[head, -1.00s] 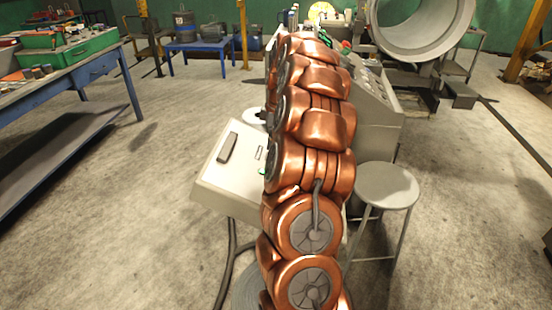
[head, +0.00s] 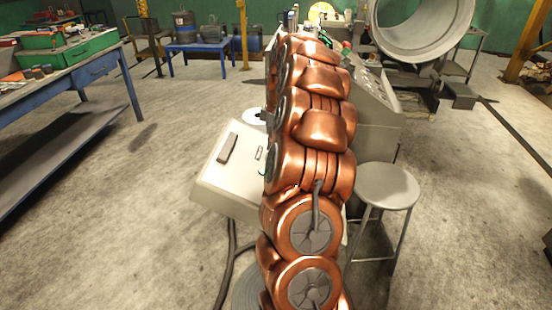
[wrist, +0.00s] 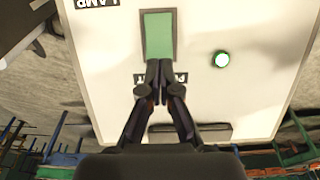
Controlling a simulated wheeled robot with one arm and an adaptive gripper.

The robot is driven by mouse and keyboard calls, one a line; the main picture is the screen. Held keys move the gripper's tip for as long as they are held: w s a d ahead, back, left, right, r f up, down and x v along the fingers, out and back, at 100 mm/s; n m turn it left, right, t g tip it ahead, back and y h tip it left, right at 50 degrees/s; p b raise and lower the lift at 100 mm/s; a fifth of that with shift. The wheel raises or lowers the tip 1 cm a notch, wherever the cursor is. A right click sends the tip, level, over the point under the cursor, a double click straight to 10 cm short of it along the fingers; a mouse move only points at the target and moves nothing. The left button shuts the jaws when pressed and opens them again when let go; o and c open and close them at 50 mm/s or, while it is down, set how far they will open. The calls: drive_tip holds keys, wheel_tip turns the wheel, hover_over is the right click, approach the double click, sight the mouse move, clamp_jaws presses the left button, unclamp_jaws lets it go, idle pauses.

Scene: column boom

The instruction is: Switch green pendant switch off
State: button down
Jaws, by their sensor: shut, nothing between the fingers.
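In the wrist view a green rectangular switch (wrist: 158,34) sits on a pale panel (wrist: 255,100). A round indicator with a green rim and a bright white centre (wrist: 222,59) is to its right and looks lit. My gripper (wrist: 158,66) is shut and empty, its tips overlapping the lower edge of the switch. I cannot tell if they touch it. The fingers partly cover an upside-down label (wrist: 181,78) below the switch. In the head view the pale control box (head: 225,190) stands left of my copper arm, which hides my gripper and most of the switch area.
The box carries a dark bar-shaped part (head: 227,148). A grey round stool (head: 387,186) stands right of my arm, with a sloped grey console (head: 375,110) behind it. A blue workbench (head: 95,75) is at the left. The floor between bench and box is clear.

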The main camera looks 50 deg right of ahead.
drive_tip(key=shift+f+b, duration=0.6)
drive_tip(key=shift+f, duration=0.65)
idle(0.9)
drive_tip(key=shift+r, duration=0.15)
drive_tip(key=shift+r+p, duration=0.65)
drive_tip(key=shift+r, duration=2.7)
